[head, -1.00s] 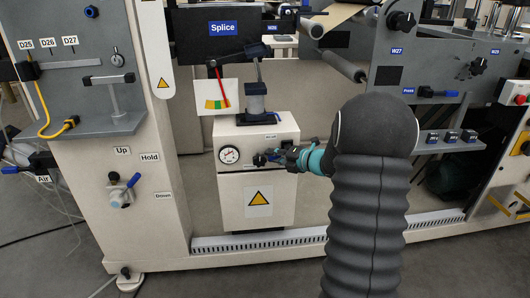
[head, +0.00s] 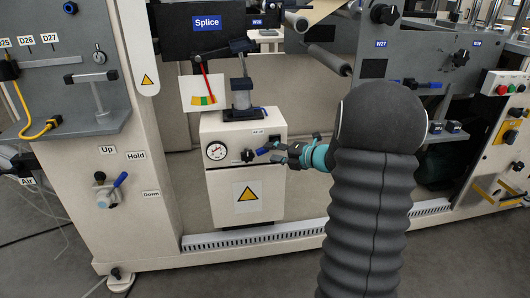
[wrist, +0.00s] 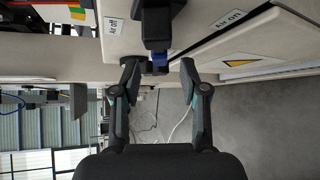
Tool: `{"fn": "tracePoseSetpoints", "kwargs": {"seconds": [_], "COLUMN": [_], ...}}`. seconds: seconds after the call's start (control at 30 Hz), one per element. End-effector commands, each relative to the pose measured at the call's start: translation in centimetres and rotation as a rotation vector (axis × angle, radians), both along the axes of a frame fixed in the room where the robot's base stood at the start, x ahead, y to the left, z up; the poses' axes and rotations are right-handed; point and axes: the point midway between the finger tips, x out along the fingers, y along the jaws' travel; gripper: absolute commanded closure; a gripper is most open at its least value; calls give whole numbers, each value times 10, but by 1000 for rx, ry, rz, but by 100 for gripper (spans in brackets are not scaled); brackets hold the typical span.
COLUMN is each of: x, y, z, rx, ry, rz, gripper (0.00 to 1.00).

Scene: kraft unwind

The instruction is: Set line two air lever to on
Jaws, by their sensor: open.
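The air lever has a black valve body and a blue handle (head: 263,151). It sits on the front of a white box (head: 216,181), right of a round gauge. In the head view the blue handle points right, toward my gripper (head: 275,152). In the wrist view the black valve (wrist: 156,25) comes down from the top, with its blue part (wrist: 159,60) between my open fingertips (wrist: 159,70). I cannot read a line number on this lever.
A pressure gauge (head: 216,151) and a yellow warning label (head: 247,196) are on the box. A Splice panel (head: 207,23) is above. Another blue-handled lever with Up, Hold and Down labels (head: 107,190) is at left. A white slotted rail (head: 250,236) runs along the floor.

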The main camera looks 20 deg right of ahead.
Motion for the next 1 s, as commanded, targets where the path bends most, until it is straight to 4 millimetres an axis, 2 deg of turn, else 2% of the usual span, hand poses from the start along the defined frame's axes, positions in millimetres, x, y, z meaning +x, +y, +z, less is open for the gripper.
{"fn": "tracePoseSetpoints", "kwargs": {"seconds": [0.1, 0.33, 0.5, 0.77, 0.83, 0.93, 0.97, 1.0], "x": [-21, -50, -58, -60, -59, -55, -52, -48], "y": [-12, -27, -31, -31, -31, -20, -13, 0], "z": [7, 16, 19, 19, 19, 20, 21, 23], "rx": [0, 0, -1, -1, 0, 0, -1, -2], "ry": [-1, -2, 0, 0, 0, -1, 0, -1], "rz": [-2, 0, 2, 2, 3, 24, 37, 61], "gripper": [56, 56, 56, 56, 69, 94, 100, 100]}}
